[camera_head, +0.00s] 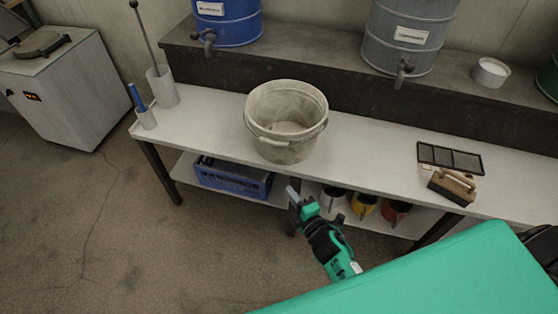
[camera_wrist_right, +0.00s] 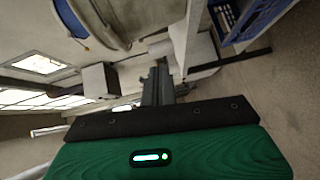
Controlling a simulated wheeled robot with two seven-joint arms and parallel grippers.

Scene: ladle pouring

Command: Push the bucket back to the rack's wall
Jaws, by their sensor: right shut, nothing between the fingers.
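A grey bucket (camera_head: 286,140) with a wire handle stands upright on the white bench (camera_head: 365,150), apart from the dark raised ledge (camera_head: 330,98) behind it. My right gripper (camera_head: 292,192) is shut and empty, in front of the bench edge and below the bucket, not touching it. In the right wrist view its fingers (camera_wrist_right: 158,82) point away from the camera. My left gripper is in neither view.
A blue drum (camera_head: 228,25) and a grey drum (camera_head: 405,40) with taps stand on the ledge. A holder (camera_head: 163,88) stands left; a brush (camera_head: 452,186) and dark tray (camera_head: 450,158) lie right. A blue crate (camera_head: 235,178) sits on the lower shelf.

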